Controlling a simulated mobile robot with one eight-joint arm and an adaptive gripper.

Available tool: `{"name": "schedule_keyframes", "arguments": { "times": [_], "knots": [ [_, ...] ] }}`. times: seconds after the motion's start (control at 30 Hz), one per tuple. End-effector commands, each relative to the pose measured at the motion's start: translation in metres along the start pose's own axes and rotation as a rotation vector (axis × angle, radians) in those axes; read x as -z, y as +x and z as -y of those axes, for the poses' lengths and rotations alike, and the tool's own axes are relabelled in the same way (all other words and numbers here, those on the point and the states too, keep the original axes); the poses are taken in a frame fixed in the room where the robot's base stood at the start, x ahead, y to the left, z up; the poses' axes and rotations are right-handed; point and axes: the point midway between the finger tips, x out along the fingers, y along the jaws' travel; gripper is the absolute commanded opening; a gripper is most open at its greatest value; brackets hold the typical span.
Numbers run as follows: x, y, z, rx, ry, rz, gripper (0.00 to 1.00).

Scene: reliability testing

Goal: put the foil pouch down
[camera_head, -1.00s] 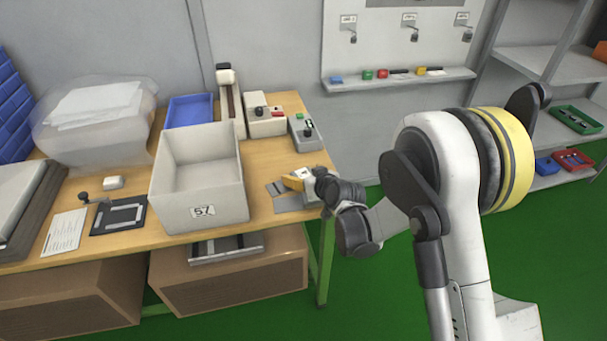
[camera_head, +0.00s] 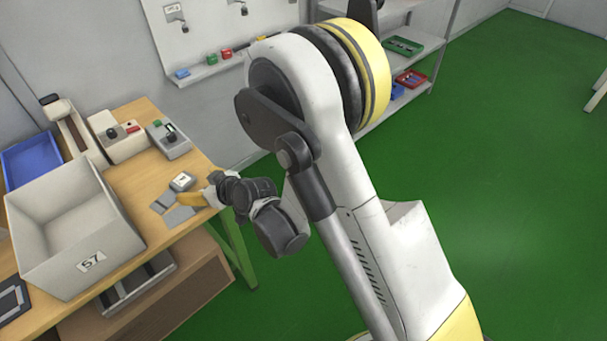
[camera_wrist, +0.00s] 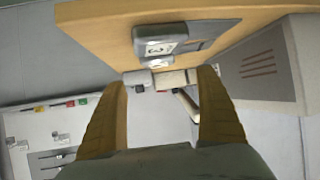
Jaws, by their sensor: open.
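Flat grey pieces (camera_head: 180,215) lie on the wooden table near its right end. One of them looks like the foil pouch, but I cannot tell for sure. Part of a grey flat piece also shows on the tabletop in the wrist view (camera_wrist: 208,28). A small grey box with a white label (camera_head: 182,181) sits just behind them; it also shows in the wrist view (camera_wrist: 160,40). My gripper (camera_head: 190,199) is at the table's right edge beside the grey pieces. In the wrist view its two yellow-brown fingers (camera_wrist: 160,90) are wide apart with nothing held between them.
A blue tray (camera_head: 32,160) and several grey devices (camera_head: 170,140) stand behind. Green floor (camera_head: 500,180) is open to the right.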

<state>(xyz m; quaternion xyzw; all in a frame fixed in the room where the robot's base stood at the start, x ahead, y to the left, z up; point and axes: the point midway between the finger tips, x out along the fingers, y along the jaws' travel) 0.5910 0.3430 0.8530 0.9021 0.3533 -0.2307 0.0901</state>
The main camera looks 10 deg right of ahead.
Motion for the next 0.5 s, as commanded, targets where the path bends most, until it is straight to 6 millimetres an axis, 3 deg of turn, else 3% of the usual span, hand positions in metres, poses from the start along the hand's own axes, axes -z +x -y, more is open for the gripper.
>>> {"name": "schedule_keyframes", "arguments": {
  "times": [0.13,0.23,0.4,0.5],
  "knots": [
    [0.011,-0.014,-0.012,-0.019,0.013,0.016,0.83],
    [0.028,-0.043,-0.032,-0.053,0.043,0.051,0.83],
    [0.052,-0.122,-0.072,-0.141,0.123,0.135,0.83],
    [0.055,-0.174,-0.09,-0.2,0.176,0.185,0.83]
  ]
}}
